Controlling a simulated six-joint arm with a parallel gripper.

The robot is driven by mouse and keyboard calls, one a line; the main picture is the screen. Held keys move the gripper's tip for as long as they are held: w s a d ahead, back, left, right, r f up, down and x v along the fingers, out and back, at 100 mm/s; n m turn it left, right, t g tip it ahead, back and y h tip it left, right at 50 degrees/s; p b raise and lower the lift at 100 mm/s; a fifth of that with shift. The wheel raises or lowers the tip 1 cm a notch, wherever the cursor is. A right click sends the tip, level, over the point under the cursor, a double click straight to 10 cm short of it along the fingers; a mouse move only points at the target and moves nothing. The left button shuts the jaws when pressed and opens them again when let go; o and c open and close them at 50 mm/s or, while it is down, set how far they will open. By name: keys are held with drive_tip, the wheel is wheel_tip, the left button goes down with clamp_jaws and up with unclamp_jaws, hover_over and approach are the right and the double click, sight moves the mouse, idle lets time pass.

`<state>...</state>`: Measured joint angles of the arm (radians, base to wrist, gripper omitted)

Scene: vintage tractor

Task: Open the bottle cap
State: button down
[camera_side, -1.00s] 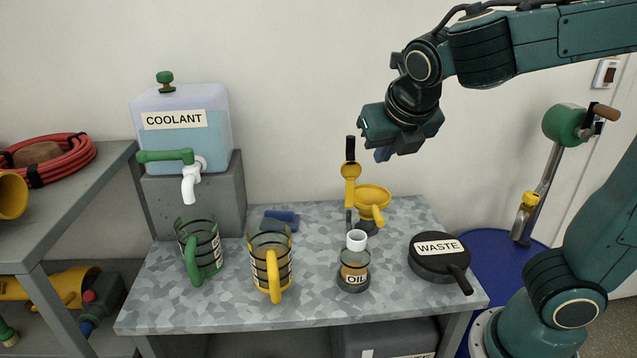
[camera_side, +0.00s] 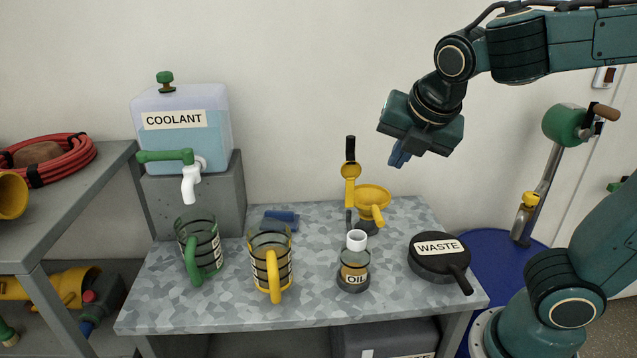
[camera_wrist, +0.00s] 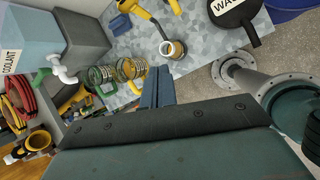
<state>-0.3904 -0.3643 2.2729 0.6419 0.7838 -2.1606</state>
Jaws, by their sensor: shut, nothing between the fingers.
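A small clear bottle labelled OIL (camera_side: 354,273) stands upright on the workbench, with amber content and a white ring-like top (camera_side: 357,239). In the wrist view the bottle (camera_wrist: 172,49) is seen from above, beyond my fingers. I cannot tell if the white top is a cap or an open neck. My gripper (camera_side: 398,159) is in the air above and right of the bottle, behind the yellow funnel's height, pointing down. Its blue fingers (camera_wrist: 157,88) are together and empty. A COOLANT tank (camera_side: 182,130) at the left has a green knob cap (camera_side: 165,77) on top.
The workbench (camera_side: 220,305) also holds a green-handled jug (camera_side: 201,250), a yellow-handled jug (camera_side: 270,262), a yellow funnel (camera_side: 372,197) and a black WASTE pan (camera_side: 437,262). A blue object (camera_side: 281,219) lies at the back. The front edge is mostly clear.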

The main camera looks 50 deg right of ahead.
drive_tip(key=s+a+f+m+y, duration=0.1)
drive_tip(key=s+m, duration=0.9)
drive_tip(key=m, duration=1.2)
drive_tip(key=shift+a+f+m+y, duration=0.35)
drive_tip(key=shift+f+y, duration=0.45)
drive_tip(key=shift+y, duration=0.3)
